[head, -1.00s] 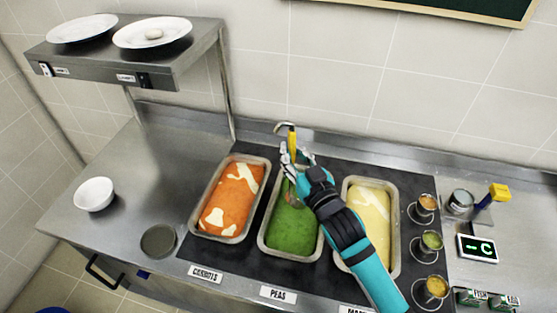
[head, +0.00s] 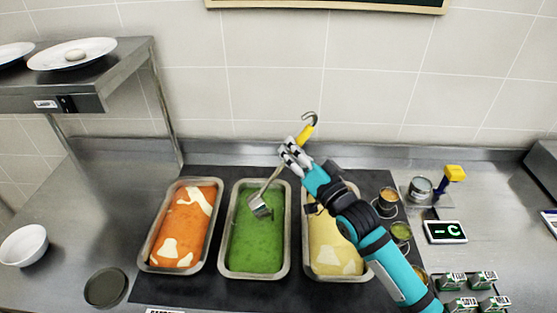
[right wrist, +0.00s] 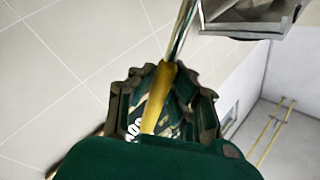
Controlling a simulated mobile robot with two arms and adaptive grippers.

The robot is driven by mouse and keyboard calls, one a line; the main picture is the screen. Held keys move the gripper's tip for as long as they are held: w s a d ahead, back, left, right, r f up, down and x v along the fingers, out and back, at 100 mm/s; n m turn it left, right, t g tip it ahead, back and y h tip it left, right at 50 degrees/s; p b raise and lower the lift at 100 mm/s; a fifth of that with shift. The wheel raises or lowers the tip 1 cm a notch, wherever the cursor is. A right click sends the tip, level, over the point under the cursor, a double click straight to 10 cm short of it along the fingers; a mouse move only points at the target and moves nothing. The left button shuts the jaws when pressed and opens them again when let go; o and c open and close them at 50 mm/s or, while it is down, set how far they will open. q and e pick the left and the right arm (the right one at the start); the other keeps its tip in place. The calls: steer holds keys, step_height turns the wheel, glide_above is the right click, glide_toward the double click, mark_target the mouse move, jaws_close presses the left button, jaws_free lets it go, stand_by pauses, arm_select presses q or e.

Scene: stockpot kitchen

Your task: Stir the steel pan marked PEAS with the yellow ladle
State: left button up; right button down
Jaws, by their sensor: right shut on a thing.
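My right gripper (head: 293,157) is shut on the yellow ladle (head: 307,131), behind and to the right of the middle pan. The ladle's hooked end points up, and its steel shaft slants down left to the ladle head (head: 260,206) over the green food. I cannot tell whether the head touches the food. The steel pan of green food (head: 257,244) stands between two others; its PEAS label is out of the frame now. In the right wrist view the fingers close around the yellow handle (right wrist: 156,105). My left gripper is not in view.
A pan of orange food (head: 180,232) stands left and a pan of pale yellow food (head: 330,245) right, partly under my right arm. Small sauce cups (head: 388,200) and a digital display (head: 446,232) are further right. A white bowl (head: 23,245) and shelf (head: 100,85) are left.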

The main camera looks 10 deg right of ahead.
steer(key=w+d+f+m+t+h+b, duration=0.1)
steer(key=w+d+f+m+h+b, duration=0.1)
steer(key=d+f+m+b, duration=0.5)
steer(key=shift+d+f+m+t+h, duration=0.3)
steer(key=shift+d+f+m, duration=1.05)
steer(key=shift+d+m, duration=0.4)
steer(key=shift+w, duration=0.1)
stand_by(0.4)
